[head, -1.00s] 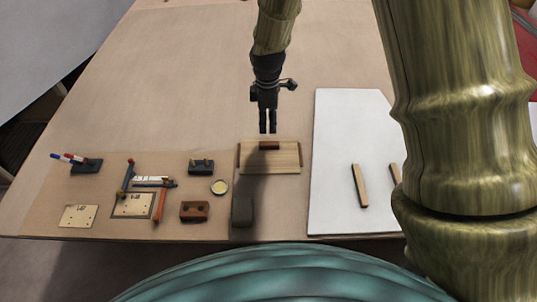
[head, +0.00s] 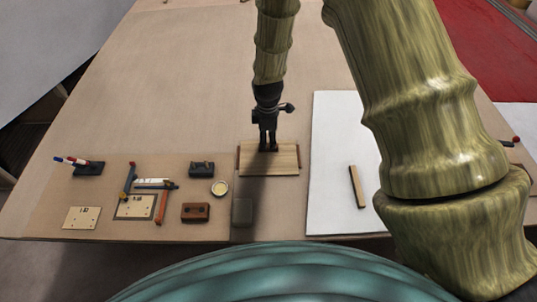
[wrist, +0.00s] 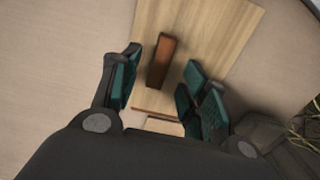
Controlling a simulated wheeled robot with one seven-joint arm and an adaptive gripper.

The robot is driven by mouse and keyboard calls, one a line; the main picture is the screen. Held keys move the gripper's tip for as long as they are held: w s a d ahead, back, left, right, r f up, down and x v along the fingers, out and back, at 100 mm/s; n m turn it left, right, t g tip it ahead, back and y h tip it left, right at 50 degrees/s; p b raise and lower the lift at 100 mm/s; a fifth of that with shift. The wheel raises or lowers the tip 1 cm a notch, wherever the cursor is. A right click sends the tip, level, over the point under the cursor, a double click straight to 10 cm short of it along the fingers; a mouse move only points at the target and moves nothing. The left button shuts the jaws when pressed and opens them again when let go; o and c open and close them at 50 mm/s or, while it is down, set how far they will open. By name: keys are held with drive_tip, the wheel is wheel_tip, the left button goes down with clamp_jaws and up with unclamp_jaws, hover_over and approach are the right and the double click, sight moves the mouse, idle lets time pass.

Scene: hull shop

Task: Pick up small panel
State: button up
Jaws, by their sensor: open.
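A light wooden panel (head: 285,162) lies on the table just left of the white sheet. It has a red-brown block like a handle on top and reddish strips along its sides. My gripper (head: 268,149) points down over the panel's far part and hides the block in the head view. In the wrist view the panel (wrist: 200,25) and its red-brown block (wrist: 159,60) show clearly. The open fingers of my gripper (wrist: 160,82) stand on either side of the block, with gaps; I cannot tell their exact height above the panel.
A white sheet (head: 330,205) with a wooden stick (head: 356,187) lies to the right. At left are a pen holder (head: 88,169), plates (head: 81,217), a brown block (head: 196,212), a round tin (head: 219,188) and a dark block (head: 242,212). The table's far part is clear.

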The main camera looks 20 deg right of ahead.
sight(268, 145)
drive_tip(key=shift+f+p, duration=0.35)
drive_tip(key=shift+f, duration=1.15)
drive_tip(key=shift+c, duration=0.4)
clamp_jaws()
